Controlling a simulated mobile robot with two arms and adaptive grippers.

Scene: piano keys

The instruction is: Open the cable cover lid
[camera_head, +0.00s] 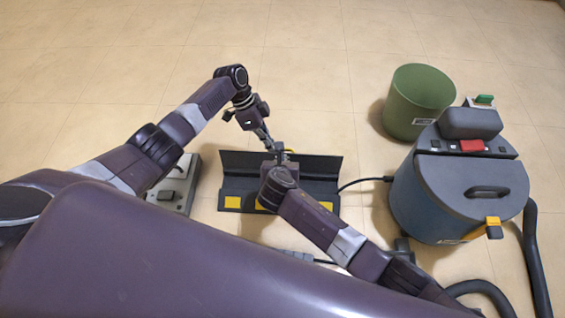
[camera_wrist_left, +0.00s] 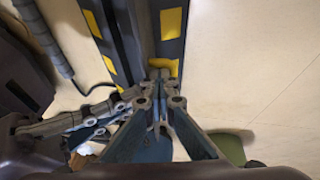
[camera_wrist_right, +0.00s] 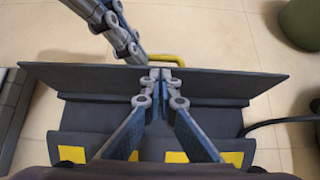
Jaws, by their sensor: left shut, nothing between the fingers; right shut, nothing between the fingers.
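The dark cable cover (camera_head: 228,188) lies on the floor with yellow patches on its near side. Its long lid (camera_wrist_right: 225,85) stands raised at an angle, showing a dark trough beside it. A yellow handle (camera_wrist_right: 170,59) shows past the lid's edge. It also shows in the left wrist view (camera_wrist_left: 163,64), right at the left fingertips. My left gripper (camera_head: 270,147) is shut and empty at the middle of the lid by the handle. My right gripper (camera_wrist_right: 160,73) is shut and empty at the lid's opposite face. Whether either gripper touches the lid is unclear.
A blue-grey vacuum (camera_head: 420,200) with a dark hose (camera_head: 535,255) stands at the right. A black cable (camera_head: 362,182) runs from it to the cover. A green bin (camera_head: 415,100) stands behind. A grey box (camera_head: 178,188) lies left of the cover. The far floor is clear.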

